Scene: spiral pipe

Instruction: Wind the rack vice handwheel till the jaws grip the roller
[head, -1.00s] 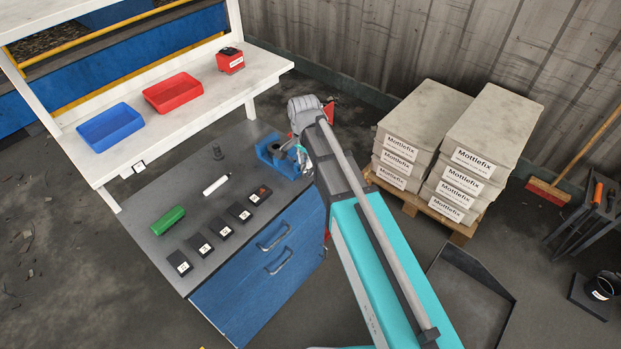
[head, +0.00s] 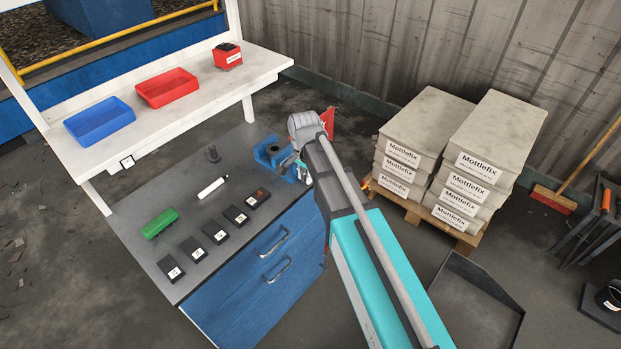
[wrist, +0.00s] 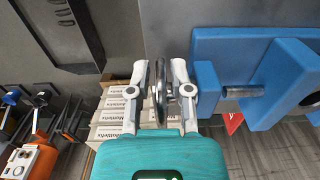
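The blue vice (head: 268,155) sits on the bench's far right corner; its blue body (wrist: 207,88) also fills the right of the wrist view. A dark round piece (head: 272,148), perhaps the roller, shows at the vice; whether the jaws touch it cannot be told. The handwheel (wrist: 159,92) is a grey disc seen edge-on, on the vice's screw side. My gripper (wrist: 161,68) is open, with one finger on each side of the wheel and narrow gaps visible. In the head view my arm hides the wheel and most of the gripper.
The grey bench (head: 150,215) carries several black labelled blocks, a green brush-like block (head: 160,223), a white cylinder (head: 213,188) and a dark knob (head: 213,154). A shelf (head: 180,110) with bins stands behind.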

